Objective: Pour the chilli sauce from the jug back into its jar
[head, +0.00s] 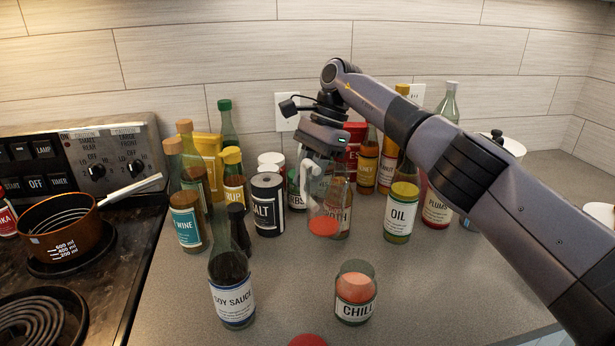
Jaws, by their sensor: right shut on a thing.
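My right gripper (322,150) comes down from above and is shut on a clear jug (318,195) with a pale handle. The jug looks roughly upright, with a little red-orange sauce (323,226) at its bottom. The glass chilli jar (355,292) stands upright on the counter, in front of and slightly right of the jug. It has no lid on and holds reddish sauce below its clear rim. A red round thing (308,340), perhaps its lid, is cut off at the bottom edge. My left gripper is not in view.
A soy sauce bottle (231,285) stands left of the jar. A salt tin (267,207), oil jar (401,212) and wine bottle (187,222) stand farther back, among several bottles. A copper pot (62,228) sits on the stove at left. Bare counter surrounds the chilli jar.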

